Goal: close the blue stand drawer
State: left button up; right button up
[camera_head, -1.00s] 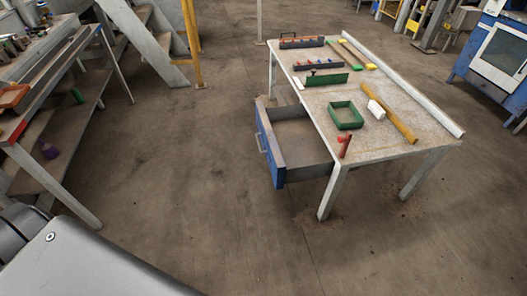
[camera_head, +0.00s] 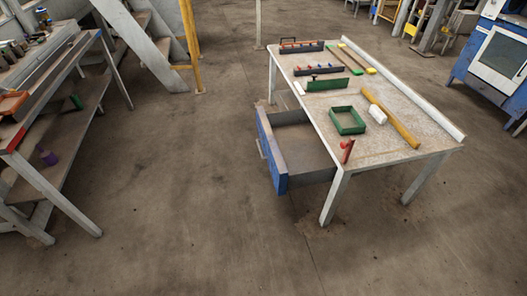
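The blue stand drawer (camera_head: 272,150) is pulled out to the left from under the worktable (camera_head: 410,143). Its blue front faces left, and its open inside looks empty. The drawer's handle is mostly hidden behind the front edge, with a small part showing at its left side. Neither of my grippers is in view.
On the table lie a green tray (camera_head: 347,121), a hammer (camera_head: 389,117), a red tool (camera_head: 347,150) and several tool racks. A workbench (camera_head: 50,85) stands at the left, a blue cabinet (camera_head: 494,60) at the upper right. The floor left of the drawer is clear.

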aim_at(295, 156)
jog(key=u, duration=0.05)
jog(key=k, duration=0.5)
jog(key=z, duration=0.75)
jog(key=i, duration=1)
jog(key=z, duration=0.25)
